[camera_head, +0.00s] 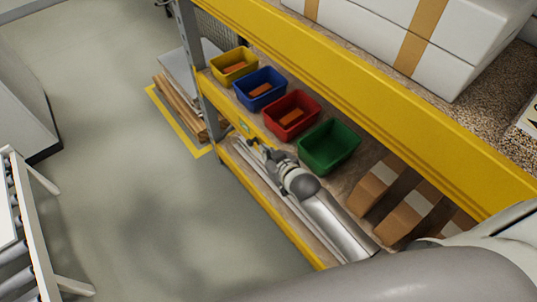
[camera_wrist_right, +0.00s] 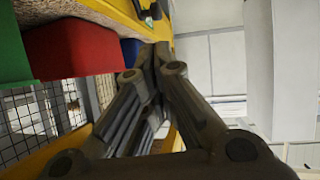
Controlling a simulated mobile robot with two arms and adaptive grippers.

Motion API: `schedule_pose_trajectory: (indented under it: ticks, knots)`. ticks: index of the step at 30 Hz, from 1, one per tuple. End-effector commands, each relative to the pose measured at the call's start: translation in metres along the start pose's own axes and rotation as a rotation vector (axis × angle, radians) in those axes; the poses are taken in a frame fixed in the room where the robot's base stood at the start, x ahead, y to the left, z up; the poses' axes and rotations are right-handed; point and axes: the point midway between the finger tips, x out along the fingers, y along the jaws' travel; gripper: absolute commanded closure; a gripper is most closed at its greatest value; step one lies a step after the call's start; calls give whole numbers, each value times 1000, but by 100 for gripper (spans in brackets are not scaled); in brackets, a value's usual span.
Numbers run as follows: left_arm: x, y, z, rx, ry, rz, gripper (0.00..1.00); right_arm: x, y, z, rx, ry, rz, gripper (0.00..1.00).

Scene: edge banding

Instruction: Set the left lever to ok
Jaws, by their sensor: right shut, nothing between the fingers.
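My right gripper (camera_head: 253,143) is at the yellow shelf edge, in front of the blue and red bins in the head view. In the right wrist view its fingers (camera_wrist_right: 153,56) come together at the tips, with nothing held. A small green label (camera_head: 244,126) shows on the shelf front just beyond the gripper. Dark rounded fittings (camera_wrist_right: 150,13) stick out from the yellow beam in the wrist view, beyond the fingertips. They may be levers, but I cannot tell which is the left one or its setting. My left gripper is not in view.
Yellow (camera_head: 234,66), blue (camera_head: 260,89), red (camera_head: 291,115) and green (camera_head: 329,146) bins stand in a row on the shelf. Cardboard boxes (camera_head: 405,215) lie to their right. A yellow beam (camera_head: 350,72) runs above. The floor (camera_head: 120,130) at left is clear.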

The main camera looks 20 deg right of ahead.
Motion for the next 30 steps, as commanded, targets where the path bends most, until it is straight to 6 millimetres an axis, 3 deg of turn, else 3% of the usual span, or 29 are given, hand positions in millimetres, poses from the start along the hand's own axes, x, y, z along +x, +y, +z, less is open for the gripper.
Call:
schedule_pose_trajectory:
  ticks: [8,24,27,29,30]
  knots:
    - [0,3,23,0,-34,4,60,-13,0,-1,-1,-1,0,100]
    - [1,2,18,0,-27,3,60,-13,0,0,0,-1,0,100]
    - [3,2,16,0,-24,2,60,-10,0,15,1,-24,1,100]
    - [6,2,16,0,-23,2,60,-7,-1,38,2,-58,2,100]
    - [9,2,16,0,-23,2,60,-4,-1,59,4,-89,2,100]
